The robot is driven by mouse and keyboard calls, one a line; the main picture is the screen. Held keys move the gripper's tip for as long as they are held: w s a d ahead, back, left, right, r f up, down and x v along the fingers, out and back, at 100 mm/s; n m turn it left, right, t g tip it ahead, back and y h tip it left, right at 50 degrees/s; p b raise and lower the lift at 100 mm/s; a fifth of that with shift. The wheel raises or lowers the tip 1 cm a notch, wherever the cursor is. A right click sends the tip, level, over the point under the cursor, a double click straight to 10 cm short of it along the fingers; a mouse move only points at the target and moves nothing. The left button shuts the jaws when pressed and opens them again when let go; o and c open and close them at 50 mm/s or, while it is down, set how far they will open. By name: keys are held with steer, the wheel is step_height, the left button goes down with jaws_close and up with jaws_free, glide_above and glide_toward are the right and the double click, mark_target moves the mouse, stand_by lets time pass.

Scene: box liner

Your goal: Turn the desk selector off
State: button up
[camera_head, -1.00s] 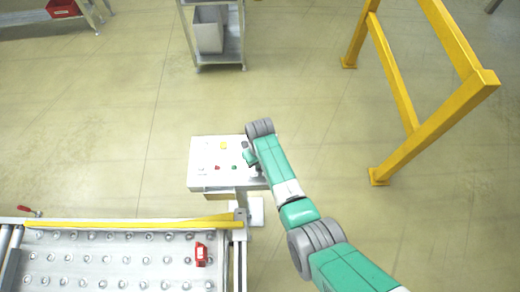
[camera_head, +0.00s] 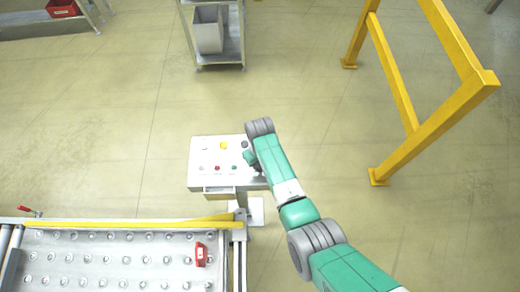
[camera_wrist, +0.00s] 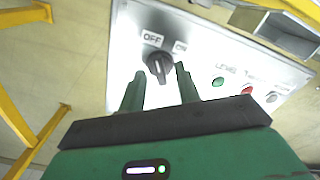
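The desk selector (camera_wrist: 159,66) is a black knob on a pale panel, with an OFF label at its upper left and an ON label at its right in the wrist view. Its handle stands roughly upright in that picture, tilted slightly; I cannot tell which label it is set to. My gripper (camera_wrist: 160,72) is open, with its two green fingers apart and their tips close to the knob's two sides. I see no clear contact. In the head view, the desk panel (camera_head: 209,174) stands at the centre, and my wrist hides its right part.
Coloured buttons, including a green one (camera_wrist: 218,81) and a red one (camera_wrist: 247,89), sit right of the selector. A roller table (camera_head: 110,277) with a yellow edge lies at the lower left. A yellow frame (camera_head: 395,85) stands at the right. Open floor lies behind the desk.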

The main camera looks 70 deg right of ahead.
step_height(320, 180, up, 7)
steer(key=shift+r+p, duration=0.2)
steer(key=shift+p, duration=0.15)
stand_by(0.3)
